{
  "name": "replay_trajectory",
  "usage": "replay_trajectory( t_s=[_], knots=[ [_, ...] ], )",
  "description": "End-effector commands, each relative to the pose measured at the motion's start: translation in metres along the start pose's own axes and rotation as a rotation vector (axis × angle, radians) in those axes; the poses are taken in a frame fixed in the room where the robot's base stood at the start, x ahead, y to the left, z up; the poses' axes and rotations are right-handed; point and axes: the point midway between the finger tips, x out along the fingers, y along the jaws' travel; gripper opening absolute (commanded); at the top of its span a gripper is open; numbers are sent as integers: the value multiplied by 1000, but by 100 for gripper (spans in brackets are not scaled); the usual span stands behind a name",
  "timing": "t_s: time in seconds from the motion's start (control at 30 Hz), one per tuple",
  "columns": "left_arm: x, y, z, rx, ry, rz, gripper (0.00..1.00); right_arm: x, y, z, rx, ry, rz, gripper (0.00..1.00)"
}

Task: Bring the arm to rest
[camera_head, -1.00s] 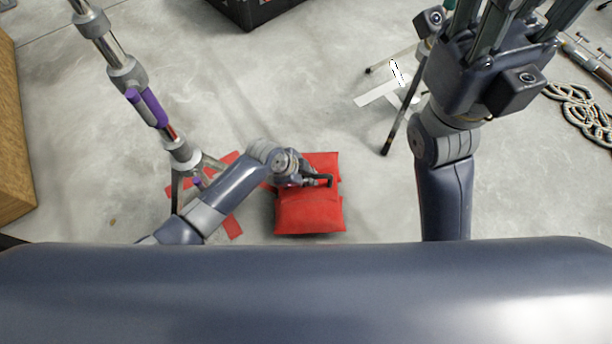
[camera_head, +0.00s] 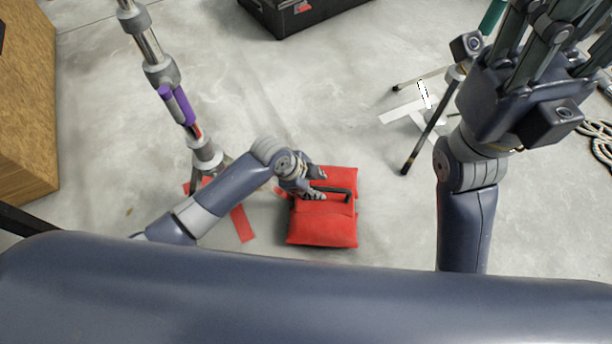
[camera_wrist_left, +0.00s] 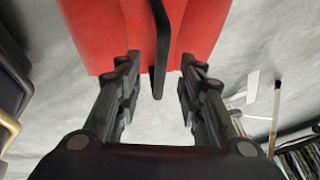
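A red bag (camera_head: 328,226) with a black handle lies on the concrete floor, low in the middle of the head view. It also fills the top of the left wrist view (camera_wrist_left: 112,38). My left gripper (camera_head: 318,183) is at the handle's left end in the head view. In the left wrist view its two fingers (camera_wrist_left: 158,85) are wide apart. The black handle (camera_wrist_left: 160,50) shows between them without contact on either side. My right gripper (camera_head: 545,40) is raised at the upper right, with its fingertips cut off by the frame.
A metal stand (camera_head: 155,62) with a purple part is left of my left arm. Red tape (camera_head: 242,224) marks the floor near it. A black case (camera_head: 305,14) is at the top, a wooden box (camera_head: 28,110) at left. Tripod legs (camera_head: 425,130) and white tape stand right. Open floor lies between.

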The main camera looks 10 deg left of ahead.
Motion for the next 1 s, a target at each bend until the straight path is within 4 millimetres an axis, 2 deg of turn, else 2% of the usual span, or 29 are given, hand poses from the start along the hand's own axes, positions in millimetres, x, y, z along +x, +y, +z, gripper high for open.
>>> replay_trajectory(
  t_s=[0.1, 0.33, 0.5, 0.77, 0.87, 1.0],
  knots=[
    [-22, -1, 0, 2, 0, -5, 35, 0, 0, 0, 0, 0, -1, 40],
    [-52, -2, 0, 2, 1, -5, 35, 0, 0, 0, 0, 1, -1, 40],
    [-62, -1, 0, 1, 1, -4, 35, 0, 0, 0, 0, 1, -1, 40],
    [-64, -3, -3, -2, 8, -11, 35, 0, 0, 0, 0, -1, -1, 40],
    [-69, -11, -16, -23, 53, -61, 35, 0, 0, 1, 1, -7, 2, 40],
    [-92, -39, -58, -98, 209, -228, 35, -2, 1, 2, 3, -28, 9, 40]
  ],
)
